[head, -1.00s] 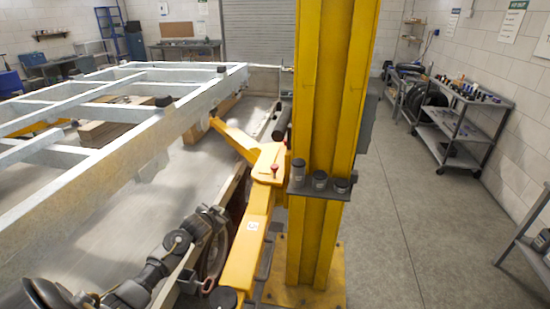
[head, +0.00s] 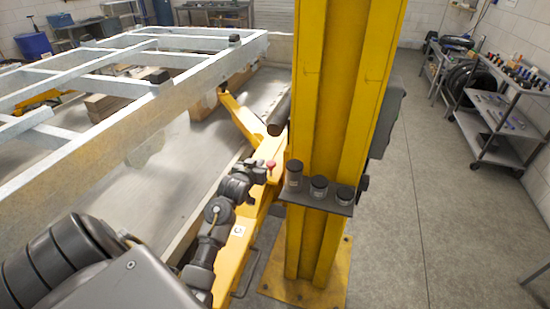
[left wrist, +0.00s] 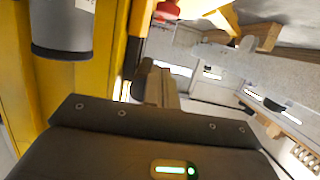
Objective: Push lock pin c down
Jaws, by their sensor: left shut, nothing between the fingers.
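The lock pin with a red top (head: 271,164) stands on the yellow lift arm (head: 262,200) marked with a small white label (head: 238,231). I take it for lock pin c. My left gripper (head: 259,173) is shut and empty, close beside the pin on its left. In the left wrist view, the red top (left wrist: 167,9) is at the upper edge, beyond the shut fingertips (left wrist: 153,72), with a visible gap in the picture. I cannot tell their difference in height. The pin's lower part is largely hidden. My right gripper is not in view.
The tall yellow post (head: 335,120) stands just right of the pin. Its small shelf (head: 318,203) carries dark canisters (head: 294,174); one shows large in the left wrist view (left wrist: 62,28). The galvanised trailer frame (head: 150,125) is at left. The floor (head: 420,200) right of the post is clear.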

